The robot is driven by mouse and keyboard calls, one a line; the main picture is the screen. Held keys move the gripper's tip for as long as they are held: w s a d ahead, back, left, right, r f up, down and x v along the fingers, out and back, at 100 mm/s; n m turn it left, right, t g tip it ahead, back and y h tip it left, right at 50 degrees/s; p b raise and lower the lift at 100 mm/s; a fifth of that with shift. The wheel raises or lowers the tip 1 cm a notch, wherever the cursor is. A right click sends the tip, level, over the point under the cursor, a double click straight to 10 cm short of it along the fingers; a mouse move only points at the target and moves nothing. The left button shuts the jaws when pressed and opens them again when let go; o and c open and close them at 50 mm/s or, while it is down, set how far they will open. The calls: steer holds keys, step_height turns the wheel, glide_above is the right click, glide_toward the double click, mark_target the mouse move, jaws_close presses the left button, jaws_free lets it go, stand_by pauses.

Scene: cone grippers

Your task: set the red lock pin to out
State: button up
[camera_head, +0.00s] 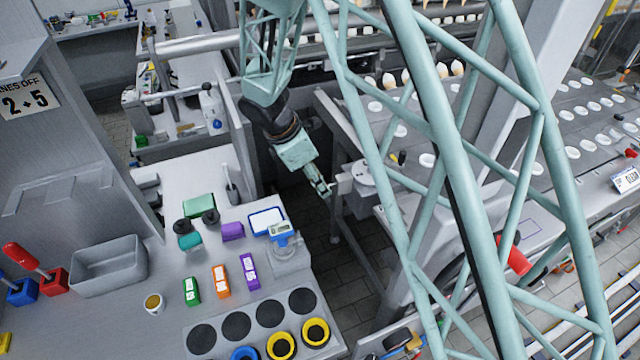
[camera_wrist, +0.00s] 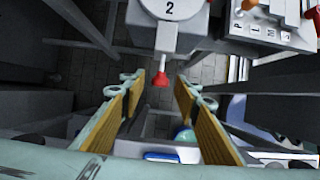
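The red lock pin (camera_wrist: 160,80) shows in the wrist view as a small red knob on a pale stem. The stem comes out of a grey housing marked "2" (camera_wrist: 168,25). My gripper (camera_wrist: 160,90) is open, with one yellow-padded finger on each side. The red knob appears between the fingertips, with gaps on both sides and no visible contact. In the head view my gripper (camera_head: 325,189) hangs beside a grey round-topped fixture (camera_head: 366,177). The pin cannot be made out clearly there.
A grey bench (camera_head: 165,335) at left carries coloured boxes, a grey bin (camera_head: 110,266) and round dark pads. A conveyor with white discs (camera_head: 428,160) lies at right. A labelled box (camera_wrist: 270,30) and another red knob stand at the wrist view's upper right.

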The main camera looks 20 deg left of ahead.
steer(key=v, duration=1.1)
steer(key=shift+r, duration=0.2)
steer(key=shift+a, duration=0.1)
stand_by(0.3)
